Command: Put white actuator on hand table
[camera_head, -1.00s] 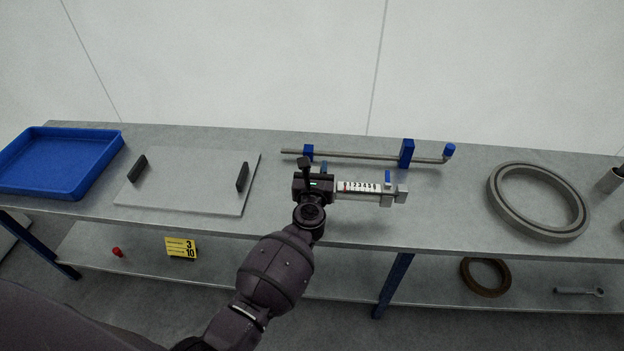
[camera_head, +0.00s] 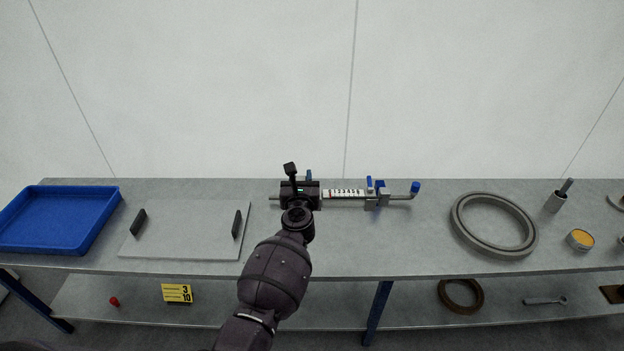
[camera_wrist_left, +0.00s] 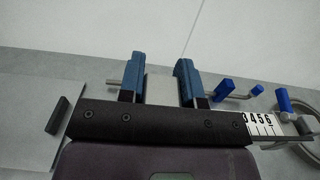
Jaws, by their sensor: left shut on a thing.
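The white actuator (camera_head: 343,194) has a numbered white label and a grey block with a blue tab at its right end. It lies lengthwise left to right in the head view. My left gripper (camera_head: 300,190) is shut on it near its left part, which the gripper mostly hides. In the left wrist view, the blue fingers (camera_wrist_left: 160,82) stand on both sides of a pale part, and the label (camera_wrist_left: 260,123) shows beyond the dark gripper body. The actuator overlaps the rod behind it; I cannot tell its height above the grey table (camera_head: 340,245). My right gripper is not in view.
A grey rod (camera_head: 402,196) with blue fittings lies behind the actuator. Left are a plate with two dark handles (camera_head: 185,240) and a blue tray (camera_head: 60,220). The front middle is bare.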

